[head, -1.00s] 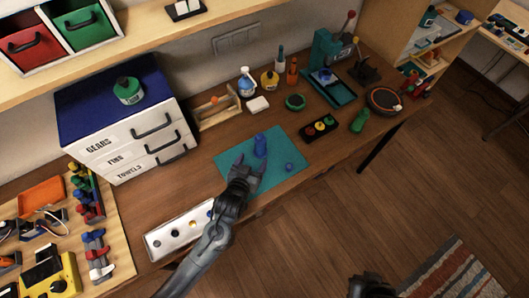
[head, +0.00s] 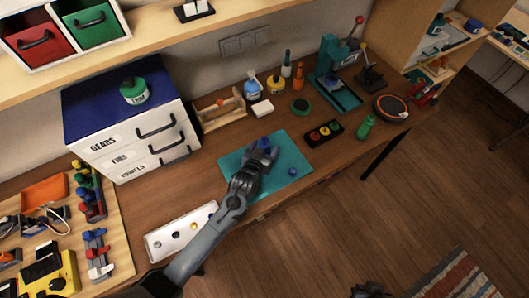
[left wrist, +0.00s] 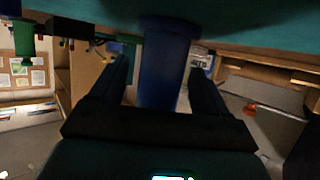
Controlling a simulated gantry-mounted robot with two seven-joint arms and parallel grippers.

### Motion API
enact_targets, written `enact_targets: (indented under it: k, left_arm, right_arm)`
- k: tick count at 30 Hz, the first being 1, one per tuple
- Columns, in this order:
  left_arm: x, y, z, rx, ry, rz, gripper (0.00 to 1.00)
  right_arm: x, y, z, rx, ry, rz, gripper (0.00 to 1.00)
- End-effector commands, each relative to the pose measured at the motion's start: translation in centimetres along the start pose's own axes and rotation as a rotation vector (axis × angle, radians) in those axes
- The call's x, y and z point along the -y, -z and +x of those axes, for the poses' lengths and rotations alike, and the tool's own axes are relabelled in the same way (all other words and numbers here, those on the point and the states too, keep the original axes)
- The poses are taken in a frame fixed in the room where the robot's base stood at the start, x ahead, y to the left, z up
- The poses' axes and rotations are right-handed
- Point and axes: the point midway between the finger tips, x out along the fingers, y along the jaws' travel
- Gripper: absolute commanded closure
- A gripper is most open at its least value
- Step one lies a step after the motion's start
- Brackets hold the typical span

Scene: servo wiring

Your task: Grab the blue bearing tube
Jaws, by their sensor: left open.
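The blue bearing tube (head: 265,143) stands on the teal mat (head: 232,163), partly hidden by my left gripper (head: 260,150) in the head view. In the left wrist view the tube (left wrist: 165,65) lies between the two dark fingers of my left gripper (left wrist: 160,90), which are open with a gap on each side. A small blue piece (head: 292,171) lies on the mat to the right of the gripper. A dark part of my right arm shows at the bottom edge of the head view; its fingers cannot be made out.
The white drawer unit (head: 130,150) stands behind left.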

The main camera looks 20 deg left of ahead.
Motion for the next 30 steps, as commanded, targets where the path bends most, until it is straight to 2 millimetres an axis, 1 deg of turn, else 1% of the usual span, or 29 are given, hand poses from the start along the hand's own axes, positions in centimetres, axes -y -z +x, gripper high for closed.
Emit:
enact_targets:
  k: [7, 8, 18, 19, 30]
  left_arm:
    - [-0.02, 0.02, 0.13, 0.0, -0.001, 0.0, 0.24]
    - [-0.03, 0.01, 0.13, 0.0, -0.001, 0.0, 0.28]
    - [-0.03, 0.0, 0.11, 0.0, -0.001, 0.0, 0.8]
    - [-0.03, 0.0, 0.11, 0.0, -0.001, 0.0, 0.83]
    - [-0.03, 0.41, 0.0, -0.002, -0.001, -0.001, 0.83]
  right_arm:
    - [0.07, 0.01, 0.02, 0.0, 0.002, 0.003, 1.0]
    - [0.09, 0.02, 0.02, 0.0, 0.003, 0.004, 1.0]
    - [0.22, 0.06, 0.02, -0.001, 0.007, 0.009, 1.0]
    - [0.22, 0.06, 0.02, -0.001, 0.007, 0.009, 1.0]
    - [0.18, 0.07, -0.02, -0.001, 0.006, 0.007, 1.0]
